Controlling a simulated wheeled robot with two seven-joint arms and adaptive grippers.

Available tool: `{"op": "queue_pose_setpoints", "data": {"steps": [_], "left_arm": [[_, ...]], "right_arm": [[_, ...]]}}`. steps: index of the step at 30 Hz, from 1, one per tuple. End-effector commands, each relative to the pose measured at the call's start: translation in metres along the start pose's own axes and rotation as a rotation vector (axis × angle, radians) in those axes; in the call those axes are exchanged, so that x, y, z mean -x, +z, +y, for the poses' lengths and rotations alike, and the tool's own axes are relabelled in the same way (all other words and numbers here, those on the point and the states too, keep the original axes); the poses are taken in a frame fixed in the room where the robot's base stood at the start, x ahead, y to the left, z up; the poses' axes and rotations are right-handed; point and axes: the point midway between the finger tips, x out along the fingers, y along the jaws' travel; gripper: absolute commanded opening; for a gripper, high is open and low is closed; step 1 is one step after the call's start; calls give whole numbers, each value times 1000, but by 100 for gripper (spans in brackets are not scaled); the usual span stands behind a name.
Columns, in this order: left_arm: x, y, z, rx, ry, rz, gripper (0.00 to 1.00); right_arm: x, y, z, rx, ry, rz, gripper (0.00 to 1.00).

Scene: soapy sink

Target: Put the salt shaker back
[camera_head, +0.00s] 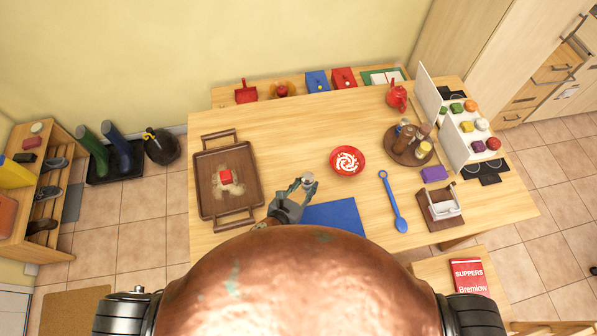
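My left gripper (302,186) is over the front middle of the table, near the blue mat. Its fingers appear closed around a small pale shaker with a grey top (308,179), which looks like the salt shaker. The fingers hide part of it, and I cannot tell its height above the table. A round brown tray (393,151) at the right holds several small jars and bottles. My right gripper is not in view.
A red bowl (347,161) with white pieces stands between the gripper and the round tray. A blue spoon (392,203), purple block (434,174) and napkin holder (441,205) lie to the right. A brown tray (207,172) is at left. The table's back middle is clear.

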Motion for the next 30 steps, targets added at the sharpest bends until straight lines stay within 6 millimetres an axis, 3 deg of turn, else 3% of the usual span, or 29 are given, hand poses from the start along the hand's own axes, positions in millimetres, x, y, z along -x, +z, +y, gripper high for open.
{"op": "queue_pose_setpoints", "data": {"steps": [6, 9, 15, 23, 30], "left_arm": [[-45, -7, 36, 2, 6, -1, 1], [-65, -10, 52, 2, 5, -2, 1], [-99, -36, 70, 5, 5, 0, 1], [-116, -48, 81, 3, 4, -2, 1], [-130, -76, 82, 6, 4, 0, 1]], "right_arm": [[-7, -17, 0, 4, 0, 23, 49], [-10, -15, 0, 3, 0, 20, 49], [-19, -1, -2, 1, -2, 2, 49], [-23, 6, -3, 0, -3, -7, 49], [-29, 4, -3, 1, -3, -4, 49]]}}
